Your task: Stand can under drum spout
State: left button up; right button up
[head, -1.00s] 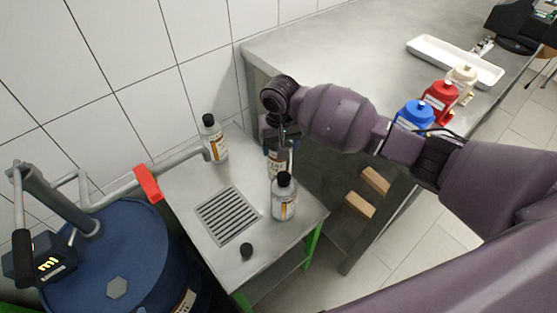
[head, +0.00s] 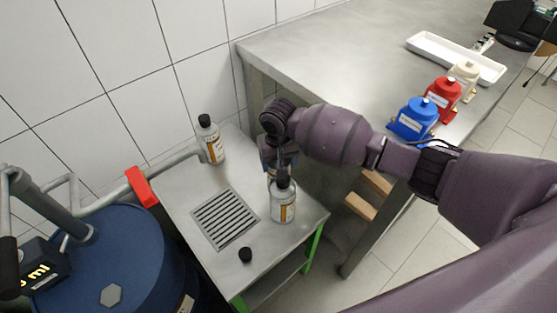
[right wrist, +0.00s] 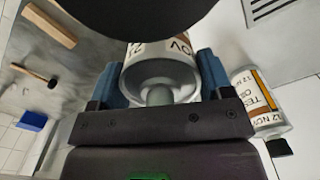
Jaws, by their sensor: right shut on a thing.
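My right gripper (head: 282,165) is shut on a can. In the right wrist view the held can (right wrist: 160,72) sits between the blue fingers, its grey neck showing without a cap. The drum spout (head: 185,161) is a grey pipe with a red handle (head: 141,187), running from the blue drum (head: 135,250) over the bench. My left gripper is not in view.
Another black-capped can (head: 211,140) stands at the bench's back, by the spout's end. A slotted drain grate (head: 225,218) lies below the spout, with a loose black cap (head: 245,255) in front. A larger table (head: 345,70) stands behind my right arm.

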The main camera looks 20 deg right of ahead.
jog(key=o, duration=1.2)
jog(key=shift+c, duration=0.2)
